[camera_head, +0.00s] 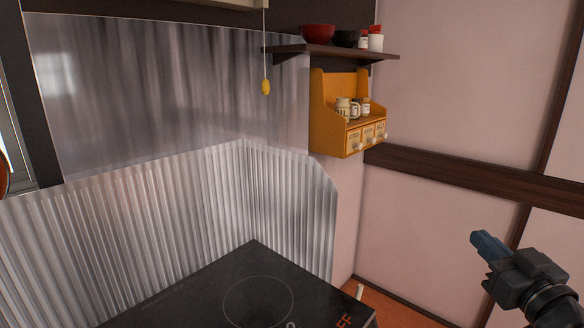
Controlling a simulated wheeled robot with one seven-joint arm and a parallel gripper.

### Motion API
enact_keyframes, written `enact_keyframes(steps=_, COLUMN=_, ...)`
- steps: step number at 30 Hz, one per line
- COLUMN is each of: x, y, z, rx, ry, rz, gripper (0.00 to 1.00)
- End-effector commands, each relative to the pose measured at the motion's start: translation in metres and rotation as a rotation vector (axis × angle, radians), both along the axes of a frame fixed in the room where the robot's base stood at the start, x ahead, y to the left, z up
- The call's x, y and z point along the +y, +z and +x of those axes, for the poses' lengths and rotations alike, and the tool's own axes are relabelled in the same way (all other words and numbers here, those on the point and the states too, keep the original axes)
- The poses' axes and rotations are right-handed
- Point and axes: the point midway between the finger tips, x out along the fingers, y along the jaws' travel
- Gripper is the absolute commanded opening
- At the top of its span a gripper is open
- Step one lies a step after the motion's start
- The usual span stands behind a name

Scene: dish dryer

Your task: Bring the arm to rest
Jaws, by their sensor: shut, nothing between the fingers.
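My gripper (482,246) is at the lower right of the head view, at the end of my dark arm. Its blue-grey fingers are together and point up and to the left. Nothing shows between them. It is in the air in front of the pink wall, to the right of the black stovetop, and appears to touch nothing. The rest of my arm runs out of the picture at the lower right.
The black stovetop (200,300) stands at the bottom, backed by corrugated metal (190,200). A yellow drawer rack (330,125) with jars hangs under a dark shelf (345,53) holding bowls. A cord with a yellow pull (266,87) hangs down. Air around my gripper looks clear.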

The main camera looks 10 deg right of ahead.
Motion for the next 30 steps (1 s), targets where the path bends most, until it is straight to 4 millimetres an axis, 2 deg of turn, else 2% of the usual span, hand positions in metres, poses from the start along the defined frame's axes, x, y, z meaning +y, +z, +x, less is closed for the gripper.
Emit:
enact_keyframes(steps=1, x=0.014, y=-0.022, z=-0.012, rx=0.029, ry=-0.007, rz=0.023, gripper=0.0)
enact_keyframes(steps=6, x=0.049, y=-0.075, z=-0.057, rx=0.098, ry=-0.045, rz=0.075, gripper=0.0)
enact_keyframes(steps=12, x=0.087, y=-0.119, z=-0.119, rx=0.169, ry=-0.075, rz=0.108, gripper=0.0)
enact_keyframes(steps=15, x=0.104, y=-0.134, z=-0.153, rx=0.2, ry=-0.082, rz=0.114, gripper=0.0)
enact_keyframes(steps=21, x=0.134, y=-0.149, z=-0.223, rx=0.252, ry=-0.075, rz=0.114, gripper=0.0)
enact_keyframes(steps=25, x=0.151, y=-0.149, z=-0.268, rx=0.28, ry=-0.055, rz=0.106, gripper=0.0)
enact_keyframes(steps=30, x=0.168, y=-0.139, z=-0.322, rx=0.313, ry=-0.011, rz=0.091, gripper=0.0)
